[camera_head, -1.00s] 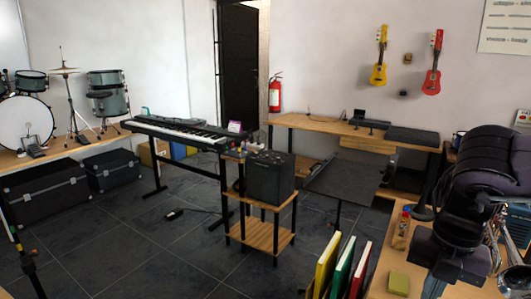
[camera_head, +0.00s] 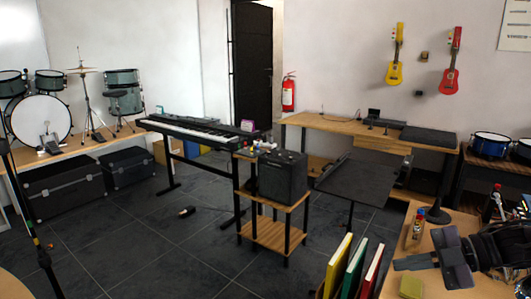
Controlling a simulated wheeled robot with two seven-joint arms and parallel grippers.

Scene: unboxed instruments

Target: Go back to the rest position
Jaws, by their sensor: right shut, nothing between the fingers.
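My right gripper (camera_head: 404,264) is at the lower right, its arm coming in from the right edge. Its dark fingers point left, shut and empty, above the near wooden table (camera_head: 393,240). A bottle with a red cap (camera_head: 418,222) stands on that table behind the gripper. A small yellow-green block (camera_head: 412,287) is just below the fingers in the picture. I cannot tell whether the fingers touch anything. My left gripper is not in view.
Upright yellow, green and red folders (camera_head: 354,268) stand left of the near table. A shelf stand (camera_head: 273,237) with a black amplifier (camera_head: 282,177), a keyboard (camera_head: 200,131) and a black music stand (camera_head: 355,178) are beyond. The tiled floor (camera_head: 150,245) at left is largely clear.

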